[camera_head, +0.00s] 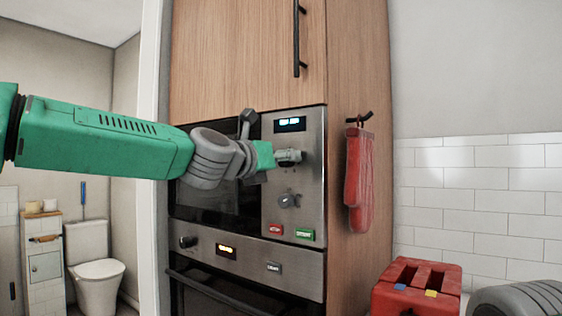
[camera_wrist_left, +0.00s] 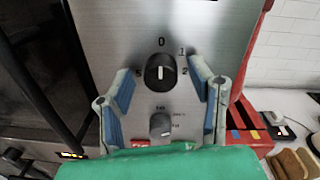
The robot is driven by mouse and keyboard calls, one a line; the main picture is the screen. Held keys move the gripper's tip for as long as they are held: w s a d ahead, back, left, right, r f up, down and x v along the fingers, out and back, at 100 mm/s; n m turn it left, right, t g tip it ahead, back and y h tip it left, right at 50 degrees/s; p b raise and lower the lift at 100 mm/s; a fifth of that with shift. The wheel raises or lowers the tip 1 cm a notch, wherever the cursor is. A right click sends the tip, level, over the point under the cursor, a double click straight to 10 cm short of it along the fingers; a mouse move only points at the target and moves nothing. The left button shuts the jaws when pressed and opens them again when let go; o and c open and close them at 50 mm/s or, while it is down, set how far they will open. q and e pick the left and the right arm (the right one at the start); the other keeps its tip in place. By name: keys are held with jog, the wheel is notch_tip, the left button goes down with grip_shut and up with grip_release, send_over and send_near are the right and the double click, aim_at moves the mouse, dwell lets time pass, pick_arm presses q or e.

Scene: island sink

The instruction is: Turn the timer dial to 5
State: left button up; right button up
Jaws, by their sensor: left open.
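The upper timer dial (camera_wrist_left: 160,72) is a dark round knob on the steel oven panel. Its white pointer line points up toward the 0 mark, with other marks on both sides. My left gripper (camera_head: 284,157) reaches the panel from the left in the head view and largely covers the dial there. In the left wrist view the gripper (camera_wrist_left: 160,86) is open, its blue-padded fingers on the left and right of the dial with gaps visible. Contact with the panel cannot be told. My right gripper is not in view.
A lower knob (camera_head: 288,200) sits below, above a red button (camera_head: 275,230) and a green button (camera_head: 305,234). A lit display (camera_head: 290,124) is above. A red mitt (camera_head: 359,180) hangs at the right.

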pick_arm(q)
grip_shut()
